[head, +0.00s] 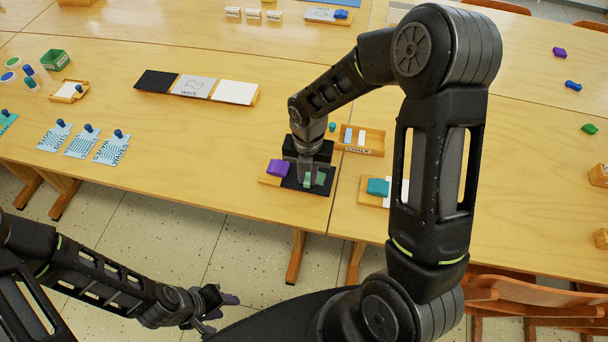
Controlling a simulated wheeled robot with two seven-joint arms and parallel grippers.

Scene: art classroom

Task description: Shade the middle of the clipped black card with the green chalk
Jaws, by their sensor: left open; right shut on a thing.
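The black card (292,183) lies on a small wooden board (268,181) near the table's front edge. A purple clip (279,168) sits on the card's left end. My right gripper (311,180) points down over the card's middle and right part, shut on the green chalk (307,181). The chalk shows as a small green piece at the fingertips; whether it touches the card is unclear. A green patch (321,178) shows just right of the fingers; I cannot tell if it is a mark. My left gripper (214,310) is open and empty, low over the floor before the table.
A wooden chalk tray (372,152) with white and blue sticks stands behind and right of the card. Another board with a teal clip (378,187) lies to the right, partly behind my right arm. Sample cards (195,86) lie further back.

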